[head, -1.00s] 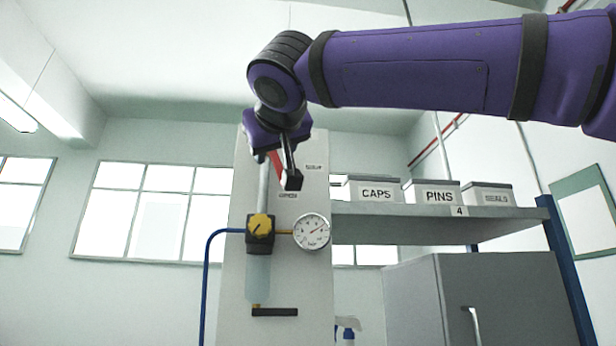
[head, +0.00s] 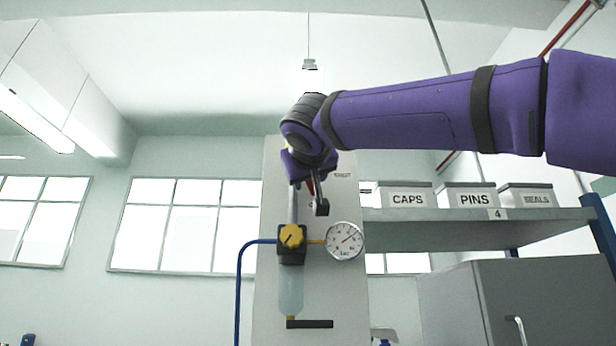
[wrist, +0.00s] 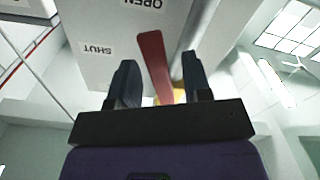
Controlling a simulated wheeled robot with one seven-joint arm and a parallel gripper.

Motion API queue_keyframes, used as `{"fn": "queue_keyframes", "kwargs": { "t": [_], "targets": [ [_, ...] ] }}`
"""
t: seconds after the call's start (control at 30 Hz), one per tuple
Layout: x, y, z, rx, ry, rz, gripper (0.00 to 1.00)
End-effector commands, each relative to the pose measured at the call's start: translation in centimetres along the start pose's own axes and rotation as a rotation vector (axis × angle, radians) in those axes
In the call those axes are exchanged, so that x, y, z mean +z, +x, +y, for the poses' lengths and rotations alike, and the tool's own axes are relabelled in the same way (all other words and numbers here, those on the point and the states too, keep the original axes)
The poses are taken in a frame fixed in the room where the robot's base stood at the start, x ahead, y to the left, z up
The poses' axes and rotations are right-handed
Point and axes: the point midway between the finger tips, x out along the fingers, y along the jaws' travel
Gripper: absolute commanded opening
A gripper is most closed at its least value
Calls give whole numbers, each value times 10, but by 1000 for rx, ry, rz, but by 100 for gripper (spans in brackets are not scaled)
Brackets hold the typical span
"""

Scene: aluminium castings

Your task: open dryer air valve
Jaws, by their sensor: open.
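The dryer air valve's red lever (head: 312,187) is on the tall pale panel (head: 340,290), mostly hidden behind my gripper in the head view. In the wrist view the red lever (wrist: 154,62) lies between my fingers, with a visible gap on each side. My gripper (wrist: 158,62) is open around the lever. In the head view my gripper (head: 309,197) is in front of the panel's upper part. The wrist view shows an OPEN label (wrist: 143,3) and a SHUT label (wrist: 97,49) upside down. I cannot tell whether either finger touches the lever.
A blue hose (head: 239,285) runs down the left. A shelf (head: 470,222) with labelled boxes and a grey cabinet (head: 500,295) stand right.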

Motion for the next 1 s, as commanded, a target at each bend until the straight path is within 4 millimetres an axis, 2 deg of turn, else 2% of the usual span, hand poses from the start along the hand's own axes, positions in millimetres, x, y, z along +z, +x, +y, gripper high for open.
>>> {"fn": "queue_keyframes", "kwargs": {
  "t": [0.33,0.53,0.77,1.0],
  "targets": [
    [0,4,0,0,0,0,45],
    [0,4,0,0,0,0,0],
    [0,4,-1,0,14,0,0],
    [-2,4,-16,1,191,-1,0]
  ]
}}
